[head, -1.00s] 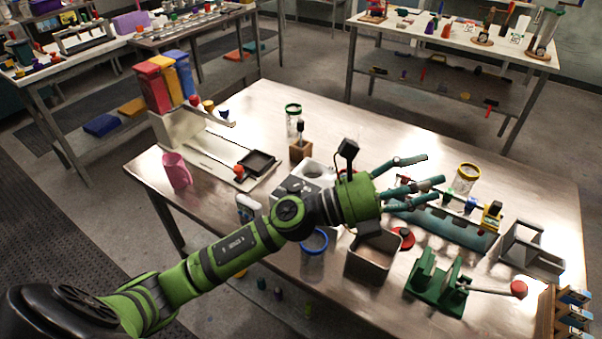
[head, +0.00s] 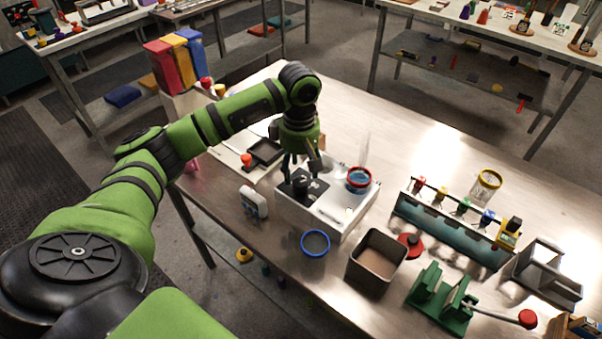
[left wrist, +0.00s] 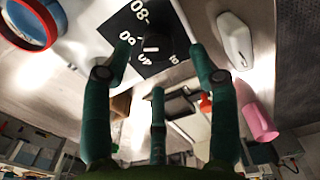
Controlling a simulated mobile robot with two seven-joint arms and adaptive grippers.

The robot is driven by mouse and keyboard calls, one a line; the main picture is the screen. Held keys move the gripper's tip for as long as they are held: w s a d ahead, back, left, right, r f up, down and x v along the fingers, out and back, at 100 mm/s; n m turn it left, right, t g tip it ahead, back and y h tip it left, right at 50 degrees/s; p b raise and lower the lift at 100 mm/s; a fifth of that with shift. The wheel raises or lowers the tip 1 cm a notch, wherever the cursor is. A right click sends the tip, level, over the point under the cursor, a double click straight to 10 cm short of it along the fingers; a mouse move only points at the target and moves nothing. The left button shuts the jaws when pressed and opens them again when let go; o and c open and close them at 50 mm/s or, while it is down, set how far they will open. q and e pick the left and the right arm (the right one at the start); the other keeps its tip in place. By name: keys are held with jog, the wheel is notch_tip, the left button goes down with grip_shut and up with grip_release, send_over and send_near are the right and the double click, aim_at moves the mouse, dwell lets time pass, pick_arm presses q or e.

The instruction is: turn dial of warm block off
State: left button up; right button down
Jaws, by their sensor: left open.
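The warm block (head: 335,215) is a white box on the metal table, with a black dial plate (head: 304,190) on its left part. In the left wrist view the dial (left wrist: 152,46) shows as a dark round knob with a white pointer mark on the plate, with white lettering around it. My left gripper (head: 301,170) points down over the dial plate in the head view. In the left wrist view its fingers (left wrist: 158,58) are spread around the knob's sides; whether they touch it I cannot tell. My right gripper is not in view.
A red-rimmed beaker with blue contents (head: 358,181) stands on the block, right of the dial. A white device (head: 253,203) stands left of the block, a blue-rimmed jar (head: 315,243) and a grey bin (head: 377,262) in front. A black tray (head: 265,152) lies behind.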

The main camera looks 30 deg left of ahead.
aim_at(300, 181)
pick_arm(q)
notch_tip(300, 181, down, 3)
jog(key=shift+f+p, duration=0.15)
jog(key=shift+p, duration=0.4)
jog(key=shift+f, duration=0.4)
jog(key=c, duration=1.1)
jog(key=shift+c, duration=0.2)
